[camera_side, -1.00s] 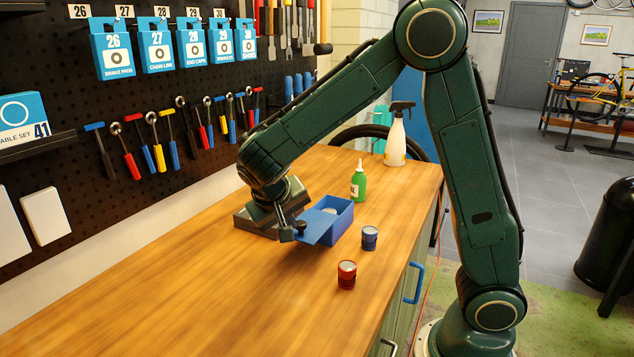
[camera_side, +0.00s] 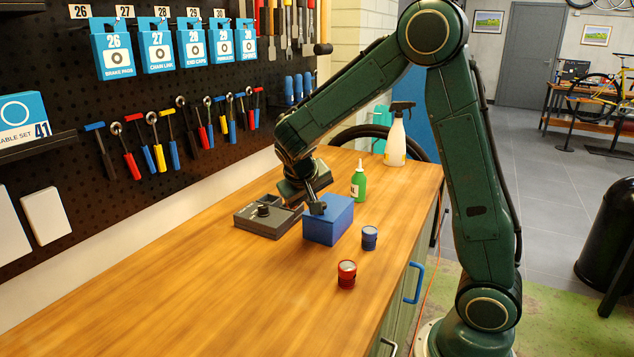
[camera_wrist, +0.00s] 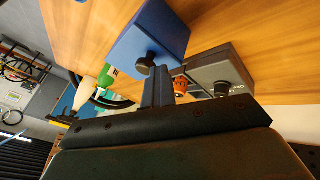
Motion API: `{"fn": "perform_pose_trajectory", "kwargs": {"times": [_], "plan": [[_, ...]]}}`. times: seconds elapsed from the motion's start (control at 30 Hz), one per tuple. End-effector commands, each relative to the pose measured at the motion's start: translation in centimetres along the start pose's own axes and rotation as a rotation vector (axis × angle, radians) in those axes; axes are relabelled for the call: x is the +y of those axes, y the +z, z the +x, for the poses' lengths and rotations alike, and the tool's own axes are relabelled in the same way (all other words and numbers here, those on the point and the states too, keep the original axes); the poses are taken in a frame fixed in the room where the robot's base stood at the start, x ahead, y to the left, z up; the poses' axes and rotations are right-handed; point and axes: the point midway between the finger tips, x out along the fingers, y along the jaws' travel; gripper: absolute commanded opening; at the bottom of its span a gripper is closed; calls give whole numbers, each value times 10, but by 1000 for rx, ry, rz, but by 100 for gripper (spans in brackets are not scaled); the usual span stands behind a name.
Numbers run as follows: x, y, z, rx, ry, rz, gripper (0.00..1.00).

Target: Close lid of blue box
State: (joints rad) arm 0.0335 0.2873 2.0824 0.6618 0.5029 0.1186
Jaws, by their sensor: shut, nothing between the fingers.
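The blue box (camera_side: 328,226) stands on the wooden workbench, and its lid (camera_side: 335,207) lies over the top, looking closed in the side view. Any small gap at the rim is too small to tell. My gripper (camera_side: 316,207) is shut and empty at the left edge of the lid, very close to it or touching. In the wrist view, the box (camera_wrist: 150,38) is beyond my fingers (camera_wrist: 157,85), with a dark round knob (camera_wrist: 146,64) near the lid edge, just ahead of the fingertips. The box's inside is hidden.
A grey device with a black knob (camera_side: 268,222) sits left of the box. A green bottle (camera_side: 358,186) stands behind, a blue tin (camera_side: 369,238) at right, a red tin (camera_side: 346,274) in front. A spray bottle (camera_side: 396,142) is farther back. The bench's front left is clear.

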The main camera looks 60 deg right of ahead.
Motion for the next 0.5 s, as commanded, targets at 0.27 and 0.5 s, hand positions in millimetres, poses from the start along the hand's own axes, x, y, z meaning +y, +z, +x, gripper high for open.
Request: {"fn": "perform_pose_trajectory", "kwargs": {"times": [0.27, 0.5], "plan": [[4, -2, 2, 6, 13, 11, 0], [-4, -3, -4, 6, 10, 9, 0]]}}
